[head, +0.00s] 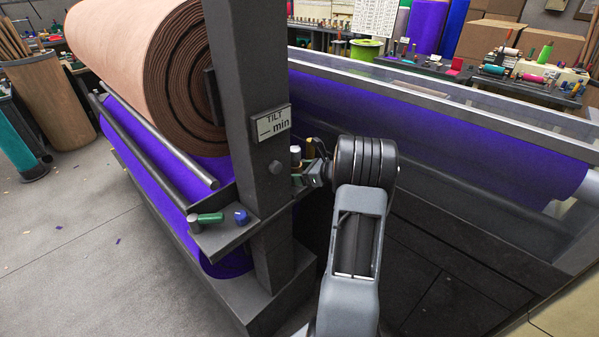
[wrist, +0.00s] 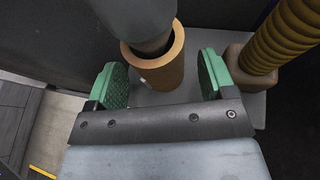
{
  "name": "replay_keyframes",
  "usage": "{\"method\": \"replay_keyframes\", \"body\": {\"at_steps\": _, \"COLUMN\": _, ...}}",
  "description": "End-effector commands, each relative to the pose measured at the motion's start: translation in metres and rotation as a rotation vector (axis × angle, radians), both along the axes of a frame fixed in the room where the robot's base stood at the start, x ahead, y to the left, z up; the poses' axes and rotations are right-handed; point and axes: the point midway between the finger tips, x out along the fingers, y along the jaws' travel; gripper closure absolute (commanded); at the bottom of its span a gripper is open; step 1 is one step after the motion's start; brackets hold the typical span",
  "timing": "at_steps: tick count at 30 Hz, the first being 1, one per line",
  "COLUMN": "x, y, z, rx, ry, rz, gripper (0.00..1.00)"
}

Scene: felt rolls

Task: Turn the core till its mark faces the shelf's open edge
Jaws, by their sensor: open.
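A tan cardboard core (wrist: 158,75) stands on a small grey shelf (wrist: 188,100) in the wrist view, with a dark opening. A small pale spot, possibly its mark, shows low on its near left side. A grey rounded shape overlaps the core's top; I cannot tell whether it is inside it. My gripper (wrist: 161,78) is open, its green ribbed pads to either side of the core, with a gap on each side. In the head view my gripper (head: 316,173) is at the shelf behind the dark post, and the core cannot be clearly told apart there.
A yellow ribbed tube (wrist: 282,38) on a brown base stands close to my right pad. The dark post (head: 262,130) with a TILT sign rises beside my arm. A brown felt roll (head: 150,60) and a purple roll (head: 440,130) lie either side. Open floor is left.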

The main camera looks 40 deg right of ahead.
Motion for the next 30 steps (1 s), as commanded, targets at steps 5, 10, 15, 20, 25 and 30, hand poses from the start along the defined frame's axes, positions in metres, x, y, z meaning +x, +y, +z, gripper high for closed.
{"method": "replay_keyframes", "body": {"at_steps": 5, "x": 0.0085, "y": 0.0042, "z": -0.0042, "rx": 0.0, "ry": 0.001, "rz": 0.001, "gripper": 0.23}}
{"method": "replay_keyframes", "body": {"at_steps": 10, "x": 0.0103, "y": 0.0048, "z": -0.0049, "rx": -0.001, "ry": 0.001, "rz": -0.001, "gripper": 0.23}}
{"method": "replay_keyframes", "body": {"at_steps": 15, "x": 0.0101, "y": 0.0048, "z": -0.0048, "rx": -0.001, "ry": 0.001, "rz": 0.0, "gripper": 0.23}}
{"method": "replay_keyframes", "body": {"at_steps": 20, "x": 0.01, "y": 0.0048, "z": -0.0048, "rx": -0.001, "ry": 0.001, "rz": 0.0, "gripper": 0.39}}
{"method": "replay_keyframes", "body": {"at_steps": 25, "x": 0.01, "y": 0.0048, "z": -0.0048, "rx": -0.001, "ry": 0.001, "rz": 0.0, "gripper": 0.55}}
{"method": "replay_keyframes", "body": {"at_steps": 30, "x": 0.01, "y": 0.0047, "z": -0.0047, "rx": -0.001, "ry": 0.001, "rz": 0.0, "gripper": 0.71}}
